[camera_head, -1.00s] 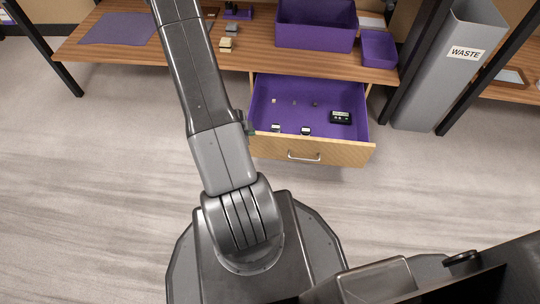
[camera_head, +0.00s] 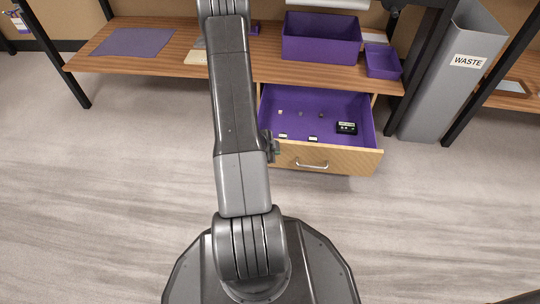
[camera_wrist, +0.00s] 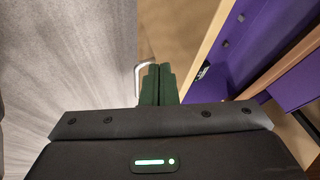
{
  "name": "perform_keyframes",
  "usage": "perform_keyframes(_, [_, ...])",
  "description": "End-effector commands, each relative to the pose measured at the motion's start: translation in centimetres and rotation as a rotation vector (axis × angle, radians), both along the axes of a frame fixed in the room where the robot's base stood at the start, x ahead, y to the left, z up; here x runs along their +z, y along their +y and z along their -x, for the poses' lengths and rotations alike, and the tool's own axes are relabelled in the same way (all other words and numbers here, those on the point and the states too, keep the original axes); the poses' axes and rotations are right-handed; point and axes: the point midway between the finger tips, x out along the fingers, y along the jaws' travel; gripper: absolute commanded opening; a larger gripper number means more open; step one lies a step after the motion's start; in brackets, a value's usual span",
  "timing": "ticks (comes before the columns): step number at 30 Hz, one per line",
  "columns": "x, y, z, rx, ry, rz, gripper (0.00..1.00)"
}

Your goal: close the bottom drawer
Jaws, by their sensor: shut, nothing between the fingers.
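The drawer (camera_head: 353,160) is pulled out below the worktop, with a light wooden front and purple inside. Its silver handle (camera_head: 312,164) is on the front face. Several small items lie inside, with a black device (camera_head: 346,128) at the right. My arm covers the drawer's left side in the head view. A small part of my gripper (camera_head: 272,147) shows there by the left end of the drawer front. In the wrist view the green fingers (camera_wrist: 158,70) are shut and empty, close to the handle (camera_wrist: 138,76) and the wooden front (camera_wrist: 208,45); contact cannot be told.
The wooden worktop (camera_head: 190,72) above carries a purple mat (camera_head: 133,42), a large purple bin (camera_head: 320,40) and a smaller purple tray (camera_head: 383,62). A grey waste bin (camera_head: 440,100) stands right of the drawer. The floor in front is clear.

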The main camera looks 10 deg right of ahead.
Motion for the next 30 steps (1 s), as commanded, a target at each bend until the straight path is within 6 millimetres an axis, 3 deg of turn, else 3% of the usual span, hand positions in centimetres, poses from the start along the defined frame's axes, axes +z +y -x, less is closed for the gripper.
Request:
perform_keyframes(6, [0.1, -0.6, -2.0, -0.002, -0.002, 0.0, 0.0])
perform_keyframes(23, [0.3, -0.7, -2.5, 0.0, 0.0, 0.0, 0.0])
perform_keyframes(30, [0.7, -1.1, -3.9, -0.001, 0.0, -0.002, 0.0])
